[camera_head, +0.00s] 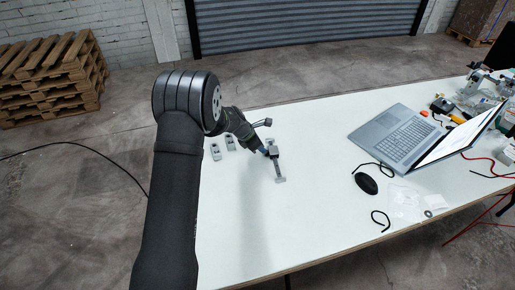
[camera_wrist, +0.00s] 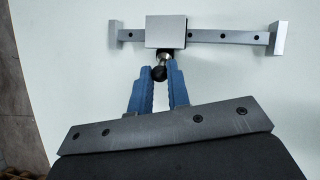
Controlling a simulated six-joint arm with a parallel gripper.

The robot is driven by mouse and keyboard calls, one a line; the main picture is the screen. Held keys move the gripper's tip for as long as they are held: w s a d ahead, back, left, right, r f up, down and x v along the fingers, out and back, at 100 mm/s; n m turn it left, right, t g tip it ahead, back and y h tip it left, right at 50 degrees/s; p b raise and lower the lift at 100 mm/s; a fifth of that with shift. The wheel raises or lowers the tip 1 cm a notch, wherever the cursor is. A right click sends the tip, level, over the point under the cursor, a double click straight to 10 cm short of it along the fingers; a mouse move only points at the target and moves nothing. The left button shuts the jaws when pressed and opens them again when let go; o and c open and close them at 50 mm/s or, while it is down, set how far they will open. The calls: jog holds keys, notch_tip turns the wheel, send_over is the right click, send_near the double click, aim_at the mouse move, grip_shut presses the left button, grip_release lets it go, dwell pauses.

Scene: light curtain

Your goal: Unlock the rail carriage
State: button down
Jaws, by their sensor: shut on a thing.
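The rail (camera_wrist: 225,37) is a grey bar with an end block at each end, lying on the white table. The carriage (camera_wrist: 166,31), a grey block, sits around the rail left of its middle in the wrist view. A black ball knob (camera_wrist: 159,73) on a metal stem sticks out of the carriage's near side. My gripper (camera_wrist: 159,75) has blue fingers shut on the knob, one finger on each side. In the head view, my gripper (camera_head: 264,151) is at the carriage (camera_head: 273,152), with the rail (camera_head: 278,170) running toward the front. The lock's state cannot be told.
A laptop (camera_head: 400,135), a black mouse (camera_head: 366,183) and cables lie to the right. The white table (camera_head: 310,220) is clear in front of the rail.

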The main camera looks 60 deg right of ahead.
aim_at(267, 153)
jog(key=s+t+y, duration=0.1)
jog(key=d+t+y, duration=0.1)
jog(key=t, duration=0.1)
jog(key=shift+s+d+r+y, duration=0.15)
jog(key=shift+s+r+y, duration=0.15)
jog(key=shift+s+r, duration=0.1)
jog(key=shift+s+d+m+t+y, duration=0.15)
jog(key=shift+t+y, duration=0.15)
jog(key=shift+t, duration=0.15)
jog(key=shift+s+d+m+t+y, duration=0.15)
jog(key=shift+t+y, duration=0.15)
jog(key=shift+t, duration=0.15)
jog(key=shift+a, duration=0.1)
jog(key=c, duration=1.4)
grip_release()
jog(key=shift+o, duration=0.2)
notch_tip(267, 153, up, 17)
jog(key=s+a, duration=0.1)
jog(key=s, duration=0.2)
jog(key=shift+a, duration=0.4)
